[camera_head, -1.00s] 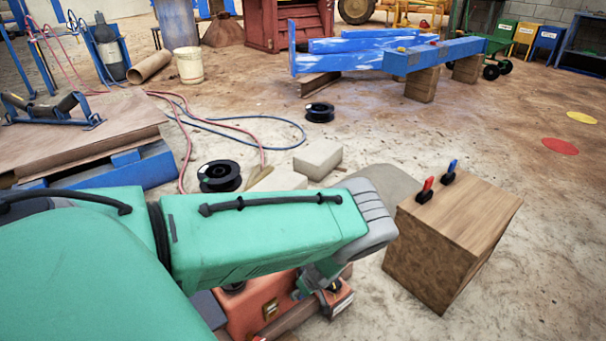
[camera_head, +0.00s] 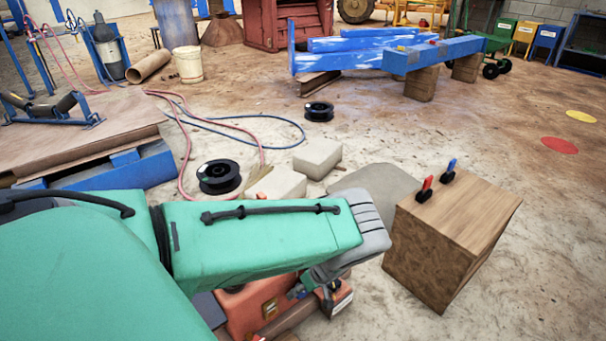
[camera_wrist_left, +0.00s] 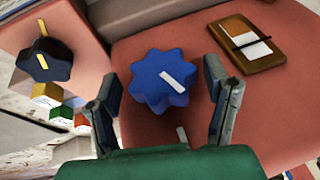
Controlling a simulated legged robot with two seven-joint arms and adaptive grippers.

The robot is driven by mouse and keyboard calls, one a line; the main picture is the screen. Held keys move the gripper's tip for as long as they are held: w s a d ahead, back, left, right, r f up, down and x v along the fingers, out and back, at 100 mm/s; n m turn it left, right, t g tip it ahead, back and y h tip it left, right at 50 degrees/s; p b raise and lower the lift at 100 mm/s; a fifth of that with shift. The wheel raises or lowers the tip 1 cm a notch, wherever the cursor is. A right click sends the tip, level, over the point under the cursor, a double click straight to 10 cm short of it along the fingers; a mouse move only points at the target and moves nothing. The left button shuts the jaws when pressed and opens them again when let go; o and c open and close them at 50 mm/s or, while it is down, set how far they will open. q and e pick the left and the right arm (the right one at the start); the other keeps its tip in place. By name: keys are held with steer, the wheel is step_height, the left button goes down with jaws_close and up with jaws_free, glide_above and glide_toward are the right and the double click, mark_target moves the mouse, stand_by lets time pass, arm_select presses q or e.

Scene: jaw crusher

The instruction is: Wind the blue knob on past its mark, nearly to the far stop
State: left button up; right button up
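The blue knob (camera_wrist_left: 155,85) is lobed, with a white pointer line on its top that slants down to the right. It sits on a red panel (camera_wrist_left: 270,110). In the head view my green arm hides the knob; part of the orange-red housing (camera_head: 262,302) shows below the arm. My right gripper is not in view.
A black knob with a yellow pointer (camera_wrist_left: 43,62) and a brown clipboard (camera_wrist_left: 247,42) flank the blue knob. In the head view, a wooden block (camera_head: 450,240) with a red and a blue lever stands right of my arm. Pale blocks (camera_head: 317,158) and cable spools lie beyond.

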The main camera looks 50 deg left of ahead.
arm_select(q)
steer(key=v, duration=1.1)
steer(key=shift+d+r, duration=0.25)
steer(key=shift+r, duration=0.1)
steer(key=shift+s+a, duration=0.1)
